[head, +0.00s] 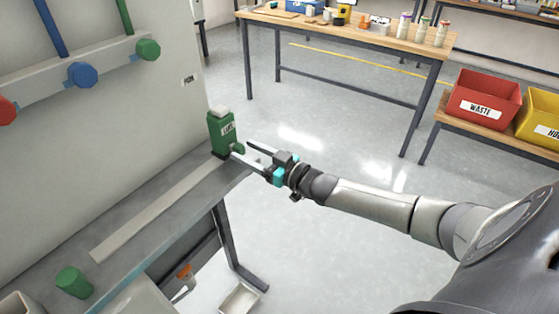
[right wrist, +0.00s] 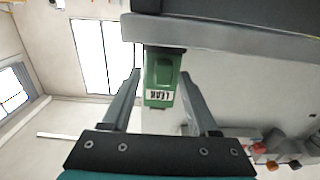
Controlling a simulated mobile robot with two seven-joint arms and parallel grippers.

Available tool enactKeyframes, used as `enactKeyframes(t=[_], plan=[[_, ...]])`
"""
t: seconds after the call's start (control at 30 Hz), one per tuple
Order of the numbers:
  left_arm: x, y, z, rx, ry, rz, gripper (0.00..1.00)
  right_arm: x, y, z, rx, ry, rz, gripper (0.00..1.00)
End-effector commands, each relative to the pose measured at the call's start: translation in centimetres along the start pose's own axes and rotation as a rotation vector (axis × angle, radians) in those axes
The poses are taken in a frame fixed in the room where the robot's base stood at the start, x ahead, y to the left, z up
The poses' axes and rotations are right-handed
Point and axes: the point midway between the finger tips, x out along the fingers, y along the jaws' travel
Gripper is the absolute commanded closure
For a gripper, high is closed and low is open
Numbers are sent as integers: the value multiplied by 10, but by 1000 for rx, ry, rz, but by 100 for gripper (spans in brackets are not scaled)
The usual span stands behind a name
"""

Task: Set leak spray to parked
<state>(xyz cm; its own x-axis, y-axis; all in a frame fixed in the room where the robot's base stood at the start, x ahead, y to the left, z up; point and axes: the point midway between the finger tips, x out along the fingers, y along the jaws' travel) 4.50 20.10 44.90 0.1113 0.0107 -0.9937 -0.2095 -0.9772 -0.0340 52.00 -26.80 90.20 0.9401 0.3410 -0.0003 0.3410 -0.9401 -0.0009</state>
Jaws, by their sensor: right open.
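The leak spray (head: 222,134) is a green container with a pale cap and a label reading LEAK. It stands upright at the far end of the grey ledge (head: 190,215), close to the wall panel. A small round green part sticks out low on its right side. My right gripper (head: 241,149) is open, with its fingers reaching toward that side from the right. In the right wrist view the leak spray (right wrist: 161,78) appears upside down between the two spread fingers (right wrist: 161,73). I cannot tell whether either finger touches it. My left gripper is out of view.
Red, blue (head: 82,75) and green knobs are on the wall. A wooden table (head: 350,35) and a red WASTE bin (head: 483,98) stand beyond open floor.

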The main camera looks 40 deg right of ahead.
Motion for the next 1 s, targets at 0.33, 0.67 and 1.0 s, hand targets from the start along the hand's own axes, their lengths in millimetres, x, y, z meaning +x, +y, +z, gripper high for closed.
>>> enactKeyframes(t=[0.33, 0.67, 1.0], plan=[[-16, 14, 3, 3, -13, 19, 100, -49, 0, -1, -1, -5, 1, 40], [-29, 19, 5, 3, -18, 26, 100, -97, 0, -1, -1, -5, 1, 40], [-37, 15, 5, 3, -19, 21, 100, -135, 1, -1, -2, -3, 2, 40]])
